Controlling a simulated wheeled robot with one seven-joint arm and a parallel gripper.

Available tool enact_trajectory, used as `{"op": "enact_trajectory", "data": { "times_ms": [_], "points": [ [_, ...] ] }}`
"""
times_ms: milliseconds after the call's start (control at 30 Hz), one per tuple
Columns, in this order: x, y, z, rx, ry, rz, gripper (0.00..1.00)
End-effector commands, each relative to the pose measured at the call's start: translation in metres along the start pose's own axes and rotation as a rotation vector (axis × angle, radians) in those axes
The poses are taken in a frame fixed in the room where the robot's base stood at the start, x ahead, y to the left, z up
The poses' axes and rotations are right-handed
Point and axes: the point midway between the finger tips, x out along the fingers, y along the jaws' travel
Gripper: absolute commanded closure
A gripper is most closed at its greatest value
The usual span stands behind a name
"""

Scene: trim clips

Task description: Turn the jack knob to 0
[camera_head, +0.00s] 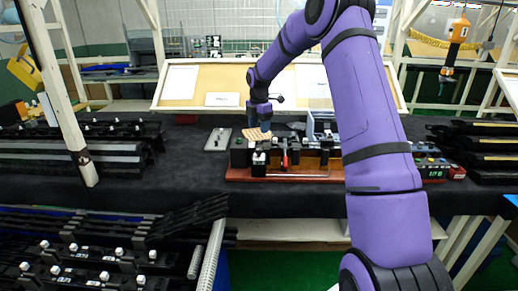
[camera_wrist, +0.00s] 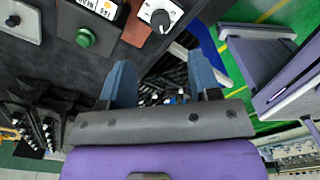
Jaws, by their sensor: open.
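A black round knob (camera_wrist: 160,20) sits on a white-faced control box at the top middle of the wrist view. Its dial marks are too small to read, so its setting cannot be told. My gripper (camera_wrist: 160,62) shows as two blue fingers, spread apart with nothing between them. The knob lies beyond the fingertips in the picture, apart from them. In the head view my gripper (camera_head: 262,122) hangs over the bench, just above the left part of the red-based fixture (camera_head: 310,175). I cannot pick out the knob there.
A green button (camera_wrist: 85,38) on a grey box and a labelled display panel (camera_wrist: 100,8) are left of the knob. A control box with a green display (camera_head: 436,172) stands at the fixture's right. Dark trim stacks (camera_head: 75,150) lie left; a tan checked pad (camera_head: 256,134) is near my gripper.

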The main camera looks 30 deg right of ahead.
Motion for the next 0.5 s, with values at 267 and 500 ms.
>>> {"op": "enact_trajectory", "data": {
  "times_ms": [267, 500],
  "points": [
    [0.049, -0.001, -0.001, 0.002, 0.001, -0.003, 0.43],
    [0.083, -0.001, -0.001, 0.002, 0.000, -0.001, 0.43]
  ]
}}
